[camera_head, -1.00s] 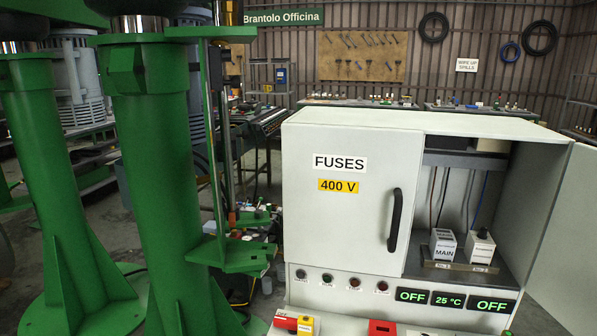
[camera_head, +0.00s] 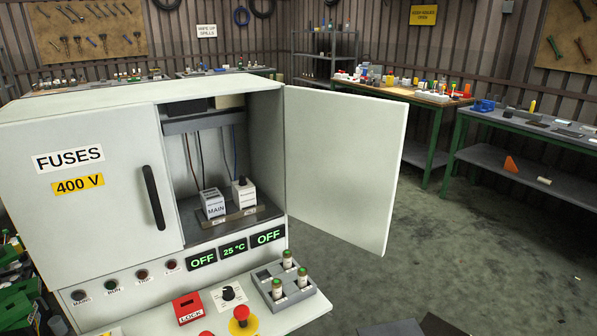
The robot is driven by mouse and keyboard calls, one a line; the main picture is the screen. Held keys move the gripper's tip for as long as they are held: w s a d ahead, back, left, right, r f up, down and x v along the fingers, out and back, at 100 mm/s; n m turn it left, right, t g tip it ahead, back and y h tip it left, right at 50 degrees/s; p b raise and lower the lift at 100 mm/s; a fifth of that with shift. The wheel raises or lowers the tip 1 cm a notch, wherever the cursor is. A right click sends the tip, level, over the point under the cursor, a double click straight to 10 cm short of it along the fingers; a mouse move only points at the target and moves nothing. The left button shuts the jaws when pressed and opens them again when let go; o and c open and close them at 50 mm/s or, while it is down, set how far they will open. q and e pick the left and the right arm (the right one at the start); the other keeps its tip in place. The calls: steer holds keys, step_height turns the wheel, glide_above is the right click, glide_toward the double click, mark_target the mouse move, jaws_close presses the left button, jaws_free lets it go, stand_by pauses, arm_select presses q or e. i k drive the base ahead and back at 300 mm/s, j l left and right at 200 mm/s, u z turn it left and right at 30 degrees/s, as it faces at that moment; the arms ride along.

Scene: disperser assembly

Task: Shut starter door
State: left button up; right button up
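A white cabinet (camera_head: 140,97) stands at the left of the head view. Its left door (camera_head: 90,190), marked FUSES and 400 V, is shut and has a black upright handle (camera_head: 154,197). Its right door (camera_head: 340,165) stands wide open, swung out to the right, with its plain white face showing. Inside the open bay are a white block (camera_head: 212,203) marked MAIN and a second white block (camera_head: 244,194) on a small plate. Neither of my grippers shows in the head view.
Below the bay, the sloped panel has a red LOCK block (camera_head: 187,307), a black knob (camera_head: 229,292), a red button (camera_head: 240,314) and a grey tray (camera_head: 310,293) with several small cylinders. Open floor (camera_head: 450,245) lies right of the door. Benches (camera_head: 540,140) stand farther back.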

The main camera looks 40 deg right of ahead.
mark_target(345, 151)
steer(key=i+l+u, duration=0.2)
steer(key=l, duration=1.05)
steer(key=k+l+u, duration=0.15)
steer(key=l, duration=1.1)
steer(key=l+u, duration=0.2)
steer(key=l, duration=1.1)
steer(key=k, duration=0.05)
